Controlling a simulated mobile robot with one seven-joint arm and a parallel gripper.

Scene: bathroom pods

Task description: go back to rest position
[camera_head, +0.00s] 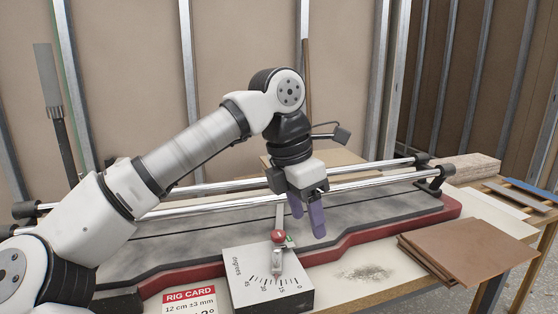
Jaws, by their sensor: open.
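My gripper (309,226) points downward near the middle of the view, with its two purple fingers apart and nothing between them. It hangs over a long grey bed with a red edge (357,238), in front of two chrome rails (374,184). A red-knobbed lever (278,236) stands just left of and below the fingers, on a pale angle-scale block (266,278). The fingers look clear of the knob, but their height above the bed is hard to judge. My arm comes in from the lower left and bends down at its top.
A printed rig card (190,301) lies at the front edge, partly cut off. Brown boards (468,248) are stacked at right, beside a patch of grey debris (364,272). A timber block (466,168) lies at back right. Metal studs (190,90) and wall panels stand behind.

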